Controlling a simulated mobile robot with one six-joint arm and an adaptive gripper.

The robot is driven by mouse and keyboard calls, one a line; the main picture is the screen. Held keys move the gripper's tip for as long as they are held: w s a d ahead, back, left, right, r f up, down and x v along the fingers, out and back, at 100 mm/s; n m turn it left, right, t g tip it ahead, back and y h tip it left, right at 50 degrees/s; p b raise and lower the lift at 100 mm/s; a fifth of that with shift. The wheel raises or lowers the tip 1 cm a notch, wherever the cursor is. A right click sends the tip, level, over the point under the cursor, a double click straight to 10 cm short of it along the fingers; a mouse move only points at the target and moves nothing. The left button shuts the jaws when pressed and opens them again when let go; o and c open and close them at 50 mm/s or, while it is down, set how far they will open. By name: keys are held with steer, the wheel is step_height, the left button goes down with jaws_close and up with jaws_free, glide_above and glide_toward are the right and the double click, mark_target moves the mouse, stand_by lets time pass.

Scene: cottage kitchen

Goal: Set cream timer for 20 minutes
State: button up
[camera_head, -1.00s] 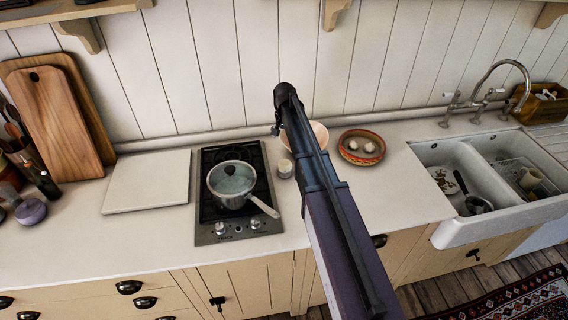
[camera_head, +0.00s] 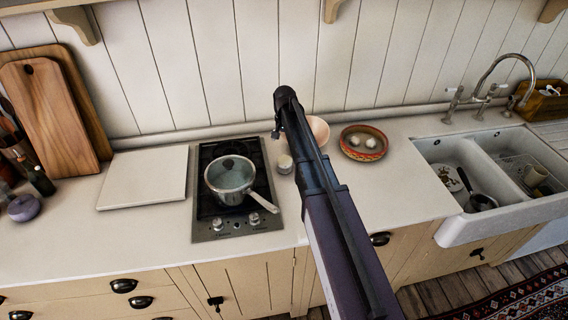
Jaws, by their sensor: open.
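A small cream round thing (camera_head: 285,164), which looks like the cream timer, stands on the worktop just right of the hob. Its dial and setting are too small to read. My arm (camera_head: 318,180) reaches up from the bottom right and passes just right of it.
A lidded saucepan (camera_head: 231,178) sits on the hob (camera_head: 209,215), handle toward the front right. A pink bowl (camera_head: 319,130) and a patterned bowl (camera_head: 363,153) stand behind and right. A lavender round thing (camera_head: 25,208) is far left. The front worktop is clear.

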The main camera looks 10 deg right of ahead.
mark_target(284, 158)
steer(key=shift+f+b, duration=4.5)
steer(key=shift+f, duration=0.3)
steer(key=c, duration=0.8)
steer(key=shift+c, duration=0.3)
steer(key=shift+m, duration=0.5)
steer(key=o, duration=0.9)
steer(key=shift+c, duration=0.2)
steer(key=shift+n, duration=0.5)
